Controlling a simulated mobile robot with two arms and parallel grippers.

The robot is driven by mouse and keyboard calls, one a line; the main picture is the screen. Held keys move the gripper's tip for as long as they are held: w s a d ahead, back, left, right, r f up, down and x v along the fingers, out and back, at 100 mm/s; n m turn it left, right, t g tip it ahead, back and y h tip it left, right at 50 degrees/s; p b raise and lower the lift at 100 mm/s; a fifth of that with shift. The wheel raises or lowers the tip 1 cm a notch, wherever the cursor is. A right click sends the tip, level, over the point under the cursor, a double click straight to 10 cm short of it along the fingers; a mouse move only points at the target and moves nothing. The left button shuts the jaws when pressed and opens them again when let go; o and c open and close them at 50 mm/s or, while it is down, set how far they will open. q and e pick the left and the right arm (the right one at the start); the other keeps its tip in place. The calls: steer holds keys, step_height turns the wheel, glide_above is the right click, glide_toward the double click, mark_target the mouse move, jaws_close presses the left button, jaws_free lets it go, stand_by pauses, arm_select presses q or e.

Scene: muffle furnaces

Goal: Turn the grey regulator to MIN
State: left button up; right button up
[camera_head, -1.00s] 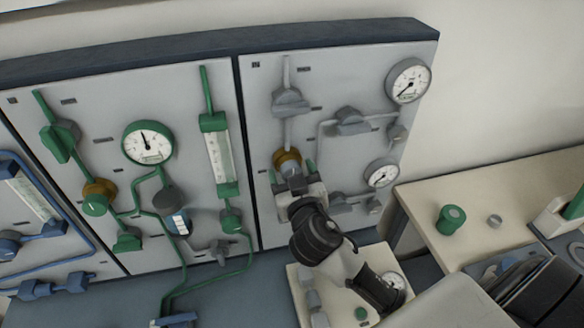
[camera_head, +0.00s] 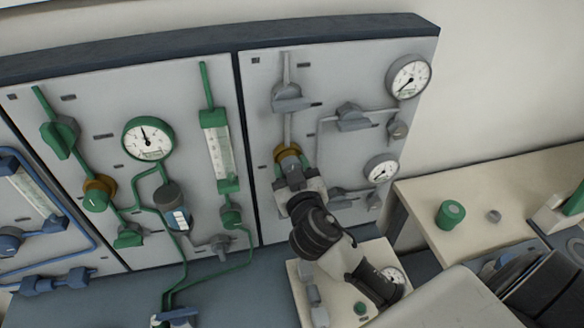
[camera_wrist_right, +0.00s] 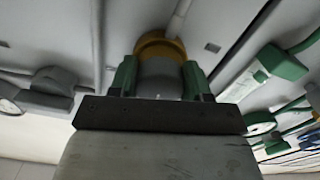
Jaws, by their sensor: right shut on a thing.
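The grey regulator is a grey knob with a brass collar (camera_head: 287,153) on the right-hand wall panel. My right gripper (camera_head: 291,166) reaches it from below, and its body hides much of the knob. In the right wrist view the grey knob (camera_wrist_right: 160,77) sits between the two green fingertips of the right gripper (camera_wrist_right: 160,80), with the brass collar just behind. The fingers are shut on the knob from both sides. The regulator's scale and MIN mark cannot be made out. My left gripper is not in view.
A grey valve (camera_head: 288,98) is above the regulator, and a round gauge (camera_head: 381,171) is to its right. The green-piped panel (camera_head: 110,200) stands to the left. A bench (camera_head: 440,195) with a green cylinder (camera_head: 450,214) is at the right.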

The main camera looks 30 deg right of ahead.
steer(key=n+p, duration=0.1)
steer(key=n, duration=0.3)
steer(key=shift+r+n, duration=0.15)
steer(key=shift+n, duration=0.25)
steer(key=n+p, duration=0.2)
steer(key=n, duration=0.2)
steer(key=shift+d+r+n, duration=0.1)
steer(key=shift+n, duration=0.2)
steer(key=n+p, duration=0.2)
steer(key=n, duration=0.3)
steer(key=shift+n+p, duration=0.85)
steer(key=shift+n, duration=0.75)
steer(key=o, duration=0.9)
steer(key=shift+o, duration=0.2)
